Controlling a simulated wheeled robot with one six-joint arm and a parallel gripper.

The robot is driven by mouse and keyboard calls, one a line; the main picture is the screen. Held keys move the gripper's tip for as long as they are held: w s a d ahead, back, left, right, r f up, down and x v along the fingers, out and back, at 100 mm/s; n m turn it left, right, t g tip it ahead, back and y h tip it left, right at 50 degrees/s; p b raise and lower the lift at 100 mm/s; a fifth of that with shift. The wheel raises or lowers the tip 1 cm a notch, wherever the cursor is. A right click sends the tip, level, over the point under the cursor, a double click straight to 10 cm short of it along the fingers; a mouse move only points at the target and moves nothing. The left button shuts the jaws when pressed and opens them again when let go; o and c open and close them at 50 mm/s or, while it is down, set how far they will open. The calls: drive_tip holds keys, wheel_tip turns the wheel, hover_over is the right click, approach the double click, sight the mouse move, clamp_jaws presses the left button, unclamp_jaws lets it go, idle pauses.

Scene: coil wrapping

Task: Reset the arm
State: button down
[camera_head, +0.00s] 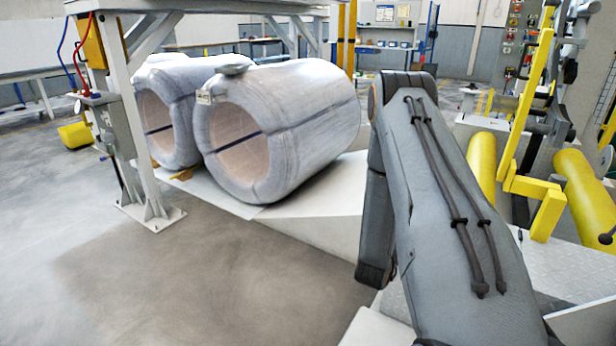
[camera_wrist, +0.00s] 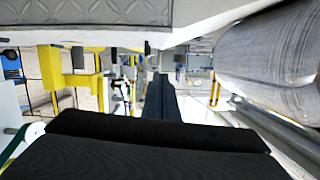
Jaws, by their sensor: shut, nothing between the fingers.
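My grey arm (camera_head: 450,200) rises from the lower right of the head view, with dark cables along it. It bends at a joint near the top, and a darker link hangs down on its left side. My gripper is not visible in the head view. In the wrist view, the dark ribbed fingers of my gripper (camera_wrist: 158,137) fill the bottom. They are shut with nothing held. The wrist picture appears upside down.
Two wrapped coils, the nearer coil (camera_head: 285,120) and the farther coil (camera_head: 168,115), lie left of my arm. A steel post (camera_head: 122,120) stands at left. Yellow rollers (camera_head: 585,190) and frames are at right. Open floor (camera_head: 230,290) lies in front of the coils.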

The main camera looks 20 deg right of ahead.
drive_tip(key=shift+w, duration=0.1)
drive_tip(key=w+a+r+n+y, duration=0.2)
drive_tip(key=a+r+y, duration=0.15)
drive_tip(key=a, duration=0.45)
drive_tip(key=w+a+r+n+g+y, duration=0.15)
drive_tip(key=a+r, duration=0.25)
drive_tip(key=a, duration=0.4)
drive_tip(key=w+a+r+n+t+y, duration=0.1)
drive_tip(key=w+a+r+n+y, duration=0.2)
drive_tip(key=a, duration=0.5)
drive_tip(key=s+a+r+n+g+y, duration=0.1)
drive_tip(key=s+a+r+g+y, duration=0.15)
drive_tip(key=s+a, duration=0.3)
drive_tip(key=s+a+r+n+g+y, duration=0.1)
drive_tip(key=s+a+r+y, duration=0.1)
drive_tip(key=s+a+r, duration=0.4)
drive_tip(key=s+a+r+n+g+p, duration=0.1)
drive_tip(key=s+a+r+n+g, duration=0.25)
drive_tip(key=s, duration=0.75)
drive_tip(key=s+a+r+n+g+p, duration=0.1)
drive_tip(key=s+a+r+n+g, duration=0.2)
drive_tip(key=s, duration=0.9)
drive_tip(key=d+r+m+p, duration=0.3)
drive_tip(key=d+r+p, duration=0.4)
drive_tip(key=p, duration=0.6)
drive_tip(key=shift+w+r+m+t, duration=0.2)
drive_tip(key=shift+w+m+t, duration=0.1)
drive_tip(key=shift+t, duration=0.15)
